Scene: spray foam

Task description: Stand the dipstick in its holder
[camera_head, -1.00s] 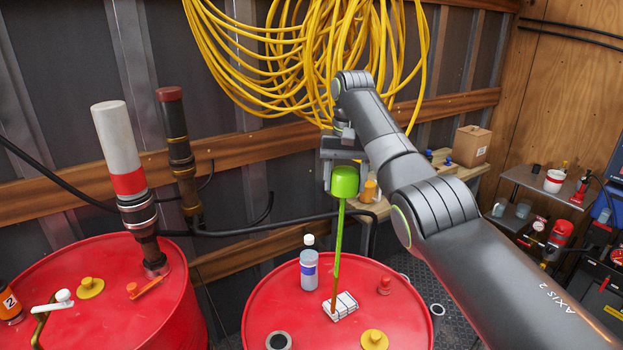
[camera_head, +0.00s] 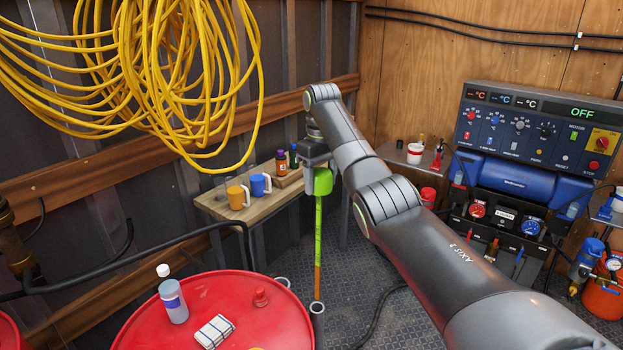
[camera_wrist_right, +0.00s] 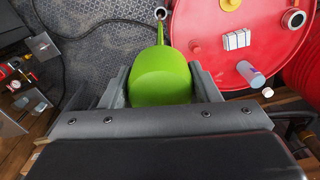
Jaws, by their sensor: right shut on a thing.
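The dipstick (camera_head: 318,235) has a bright green handle and a thin stick, green above and orange-brown below. It hangs roughly upright from my right gripper (camera_head: 317,168), whose jaws are shut on the handle, also seen in the right wrist view (camera_wrist_right: 162,85). An upright grey tube (camera_head: 317,326), seemingly the holder, stands on the floor beside the red drum. In the head view the stick's lower end lines up with the tube's mouth; I cannot tell whether it is inside. In the right wrist view the stick points toward a round tube mouth (camera_wrist_right: 160,13). My left gripper is out of view.
The red drum (camera_head: 270,325) carries a bottle (camera_head: 172,298), a red cap (camera_head: 261,296) and a white block (camera_head: 214,331). Another tube mouth (camera_head: 283,282) shows by its rim. A wooden bench (camera_head: 222,208) with mugs stands behind. The control panel (camera_head: 540,130) is at right.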

